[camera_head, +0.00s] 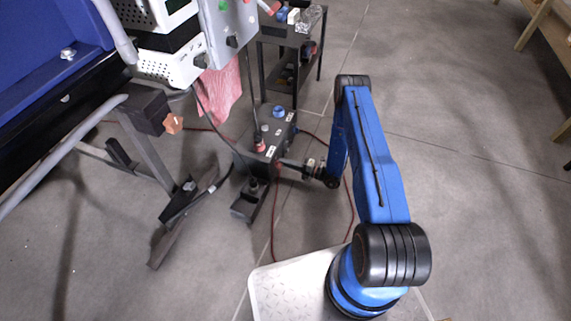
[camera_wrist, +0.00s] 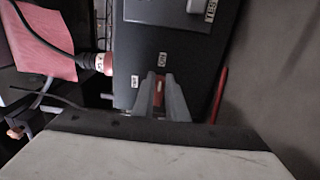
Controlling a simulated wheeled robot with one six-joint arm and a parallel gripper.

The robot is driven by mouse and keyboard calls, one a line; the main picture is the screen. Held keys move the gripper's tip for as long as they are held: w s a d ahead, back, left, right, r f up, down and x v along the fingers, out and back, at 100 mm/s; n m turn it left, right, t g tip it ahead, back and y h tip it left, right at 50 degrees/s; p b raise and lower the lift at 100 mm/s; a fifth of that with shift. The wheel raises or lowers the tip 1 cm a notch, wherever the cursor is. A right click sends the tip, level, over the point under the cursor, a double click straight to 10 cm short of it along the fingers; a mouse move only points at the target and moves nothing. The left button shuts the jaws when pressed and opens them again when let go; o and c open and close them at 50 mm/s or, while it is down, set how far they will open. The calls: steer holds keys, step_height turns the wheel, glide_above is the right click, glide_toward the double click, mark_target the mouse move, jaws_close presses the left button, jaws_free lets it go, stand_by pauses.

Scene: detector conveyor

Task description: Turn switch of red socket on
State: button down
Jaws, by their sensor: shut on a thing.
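The dark socket box (camera_head: 272,128) stands low near the middle of the head view, and its dark face (camera_wrist: 195,65) fills the upper middle of the wrist view. A small red switch (camera_wrist: 158,92) sits on this face, with two small white labels near it. A red plug or socket (camera_wrist: 97,62) with a dark cable is at the box's left edge in the wrist view. My gripper (camera_wrist: 159,77) has its two grey fingers closed on either side of the red switch. In the head view, my gripper (camera_head: 283,163) reaches the box from the right, its fingertips hard to make out.
A pink cloth (camera_head: 221,92) hangs beside the box. A dark shelf cart (camera_head: 288,33) stands behind it. The blue conveyor machine (camera_head: 50,45) with grey control boxes fills the left. A red cable (camera_head: 273,222) lies on the floor. Floor to the right is clear.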

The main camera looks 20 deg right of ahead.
steer(key=shift+w, duration=0.1)
stand_by(0.3)
steer(key=c, duration=1.8)
jaws_free()
steer(key=shift+o, duration=0.2)
steer(key=shift+d, duration=0.1)
steer(key=v, duration=1.7)
